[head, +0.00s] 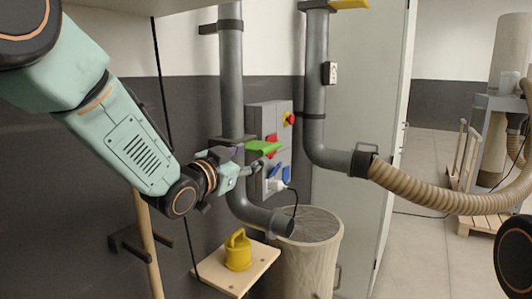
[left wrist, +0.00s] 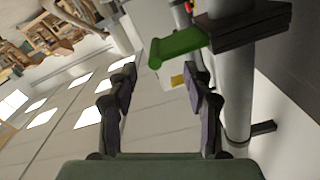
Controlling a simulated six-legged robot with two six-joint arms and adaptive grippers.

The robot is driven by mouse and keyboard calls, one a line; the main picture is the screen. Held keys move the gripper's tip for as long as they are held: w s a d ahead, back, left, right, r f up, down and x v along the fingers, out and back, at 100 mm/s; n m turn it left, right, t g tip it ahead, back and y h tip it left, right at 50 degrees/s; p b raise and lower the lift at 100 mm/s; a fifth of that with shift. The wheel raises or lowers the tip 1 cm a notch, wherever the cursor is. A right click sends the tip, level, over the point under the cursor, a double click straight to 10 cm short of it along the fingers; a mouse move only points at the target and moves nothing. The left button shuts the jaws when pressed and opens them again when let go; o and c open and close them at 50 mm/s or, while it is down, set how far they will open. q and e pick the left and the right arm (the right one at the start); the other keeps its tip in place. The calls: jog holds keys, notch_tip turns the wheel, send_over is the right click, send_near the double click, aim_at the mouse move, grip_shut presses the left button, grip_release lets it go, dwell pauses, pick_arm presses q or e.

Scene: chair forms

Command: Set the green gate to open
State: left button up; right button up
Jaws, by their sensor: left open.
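The green gate (head: 262,147) is a bright green tab sticking out to the right from a dark flange on the left grey vertical pipe (head: 231,70). In the left wrist view the green gate (left wrist: 177,47) sticks out from the dark flange (left wrist: 245,26), beyond the fingertips and between their lines. My left gripper (head: 246,166) is just below and left of the tab. It also shows in the left wrist view (left wrist: 163,78), fingers apart with nothing between them. I see no contact with the tab. My right gripper is not in view.
A grey switch box (head: 270,118) with a red-yellow knob and blue plugs is close behind the gate. A yellow weight-like object (head: 238,250) sits on a wooden shelf (head: 210,281). A dust bag (head: 305,265) stands below the pipe. A beige hose (head: 440,198) runs right.

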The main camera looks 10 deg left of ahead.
aim_at(267, 146)
pick_arm(q)
jog(key=shift+s+r+m, duration=0.15)
jog(key=shift+r+m, duration=0.1)
jog(key=shift+m, duration=0.95)
jog(key=shift+d, duration=0.1)
jog(key=p+x, duration=0.1)
jog(key=x, duration=0.6)
jog(key=shift+w+d+f, duration=0.15)
jog(key=shift+w+d, duration=0.05)
jog(key=shift+w, duration=0.5)
jog(key=shift+s, duration=0.2)
jog(key=shift+w, duration=0.15)
jog(key=c, duration=0.6)
grip_shut()
